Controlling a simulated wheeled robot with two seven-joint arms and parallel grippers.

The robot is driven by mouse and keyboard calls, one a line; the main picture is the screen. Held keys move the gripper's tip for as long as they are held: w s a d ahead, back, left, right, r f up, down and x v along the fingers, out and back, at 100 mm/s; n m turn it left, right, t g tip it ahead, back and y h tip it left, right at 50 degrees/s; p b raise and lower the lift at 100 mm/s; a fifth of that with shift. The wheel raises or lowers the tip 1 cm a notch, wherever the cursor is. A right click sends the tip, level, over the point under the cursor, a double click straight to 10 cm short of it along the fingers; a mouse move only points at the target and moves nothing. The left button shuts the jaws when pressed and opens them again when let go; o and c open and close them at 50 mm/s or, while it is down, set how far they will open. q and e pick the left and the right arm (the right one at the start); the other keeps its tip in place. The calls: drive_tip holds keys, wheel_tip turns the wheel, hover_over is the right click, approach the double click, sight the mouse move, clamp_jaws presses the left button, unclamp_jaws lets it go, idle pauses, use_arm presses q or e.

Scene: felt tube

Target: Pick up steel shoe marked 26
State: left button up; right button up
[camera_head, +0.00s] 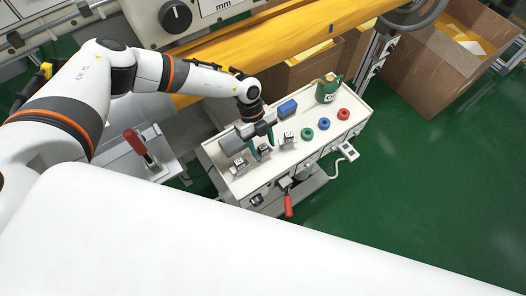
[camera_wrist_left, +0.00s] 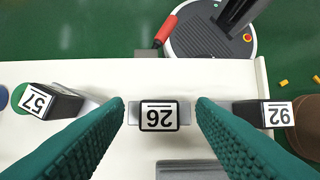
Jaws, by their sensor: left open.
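The steel shoe marked 26 (camera_wrist_left: 159,115) stands on the white bench top, its label upside down in the left wrist view. In the head view it is the middle of three small shoes (camera_head: 264,151). My left gripper (camera_head: 262,146) is over it, open, with teal fingers. In the left wrist view the fingers (camera_wrist_left: 161,112) lie on either side of the shoe, with gaps between. I cannot tell whether they are down at its height. My right gripper is not in view.
A shoe marked 57 (camera_wrist_left: 46,101) and one that reads 92 (camera_wrist_left: 275,115) flank it closely.

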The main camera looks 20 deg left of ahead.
use_arm(q)
clamp_jaws()
drive_tip(key=shift+r, duration=0.15)
